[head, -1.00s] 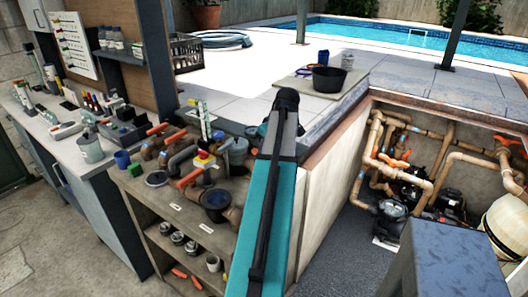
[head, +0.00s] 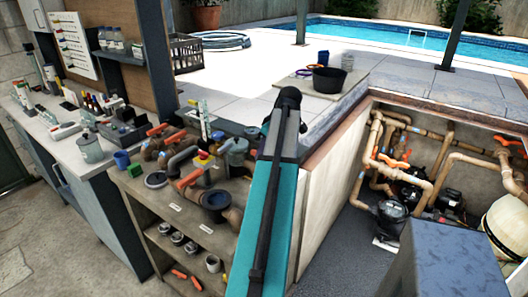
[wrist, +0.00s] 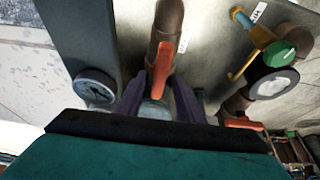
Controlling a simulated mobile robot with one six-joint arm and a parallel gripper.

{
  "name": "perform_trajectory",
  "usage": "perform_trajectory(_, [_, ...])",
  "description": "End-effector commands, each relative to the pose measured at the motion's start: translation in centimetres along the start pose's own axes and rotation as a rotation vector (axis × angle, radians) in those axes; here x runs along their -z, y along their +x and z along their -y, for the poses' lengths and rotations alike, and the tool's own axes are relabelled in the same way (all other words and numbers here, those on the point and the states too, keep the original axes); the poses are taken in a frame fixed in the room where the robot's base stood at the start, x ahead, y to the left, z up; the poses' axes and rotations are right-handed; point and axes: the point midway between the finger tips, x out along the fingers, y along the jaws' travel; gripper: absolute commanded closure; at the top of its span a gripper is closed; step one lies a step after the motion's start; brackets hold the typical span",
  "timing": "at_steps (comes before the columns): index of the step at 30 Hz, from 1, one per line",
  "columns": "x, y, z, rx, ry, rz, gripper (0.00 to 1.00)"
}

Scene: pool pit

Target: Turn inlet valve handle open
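In the wrist view, an orange-red valve handle (wrist: 162,68) stands on a brown pipe and runs nearly along it. My gripper (wrist: 160,98) has its two dark fingers on either side of the handle's lower part. The fingers look spread, and I cannot tell whether they touch it. A blue-grey fitting shows between them. In the head view, my arm hides my gripper. Orange handles sit on bench valves (head: 190,178) and on pit pipes (head: 395,161). I cannot tell which one the inlet valve is.
In the wrist view, a round gauge (wrist: 95,88) is left of the fingers, and a green knob (wrist: 280,53) is at right. Another orange handle (wrist: 243,123) is close at lower right. In the head view, a black tub (head: 329,79) stands on the ledge.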

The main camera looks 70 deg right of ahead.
Motion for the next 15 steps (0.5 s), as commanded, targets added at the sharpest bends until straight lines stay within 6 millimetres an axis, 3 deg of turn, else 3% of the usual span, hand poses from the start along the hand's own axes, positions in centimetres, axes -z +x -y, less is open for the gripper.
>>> perform_trajectory(15, [-0.2, -1.1, -0.1, -0.001, 0.003, 0.003, 0.66])
